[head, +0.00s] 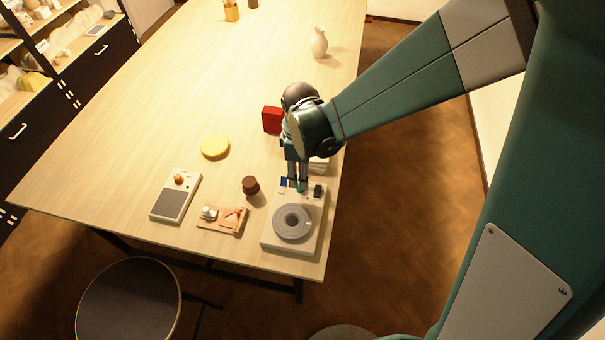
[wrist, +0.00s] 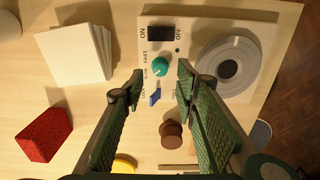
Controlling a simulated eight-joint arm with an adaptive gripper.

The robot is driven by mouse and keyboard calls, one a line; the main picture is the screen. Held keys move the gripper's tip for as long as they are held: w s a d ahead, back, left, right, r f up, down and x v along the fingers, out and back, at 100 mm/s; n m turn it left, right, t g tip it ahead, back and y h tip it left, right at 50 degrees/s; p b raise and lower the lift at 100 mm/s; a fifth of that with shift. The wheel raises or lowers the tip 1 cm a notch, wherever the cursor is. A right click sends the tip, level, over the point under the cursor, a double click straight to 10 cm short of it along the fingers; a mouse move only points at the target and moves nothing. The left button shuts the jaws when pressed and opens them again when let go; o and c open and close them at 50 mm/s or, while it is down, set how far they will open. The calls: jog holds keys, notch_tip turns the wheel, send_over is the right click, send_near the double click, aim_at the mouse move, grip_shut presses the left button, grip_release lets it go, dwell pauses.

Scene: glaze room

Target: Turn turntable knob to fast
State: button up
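The turntable (head: 268,240) is a white box with a grey round plate (head: 293,223), near the table's front right corner. In the wrist view its panel (wrist: 190,40) carries a round teal knob (wrist: 160,66), with FAST and SLOW printed to its left. I cannot clearly tell which label the knob points to. A black ON/OFF switch (wrist: 168,34) and a blue lever (wrist: 154,97) flank the knob. My gripper (wrist: 160,74) is open, with a fingertip on each side of the knob and visible gaps. In the head view my gripper (head: 296,186) points down over the panel and mostly hides the knob.
A red block (head: 271,120) and a stack of white slabs (wrist: 75,50) are nearby. A brown pot (head: 250,185), a small wooden board (head: 236,226), a yellow disc (head: 215,146) and a pale device with an orange knob (head: 166,205) lie left. The table's middle is clear.

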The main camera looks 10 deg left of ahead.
jog(key=shift+f, duration=2.35)
jog(key=c, duration=0.9)
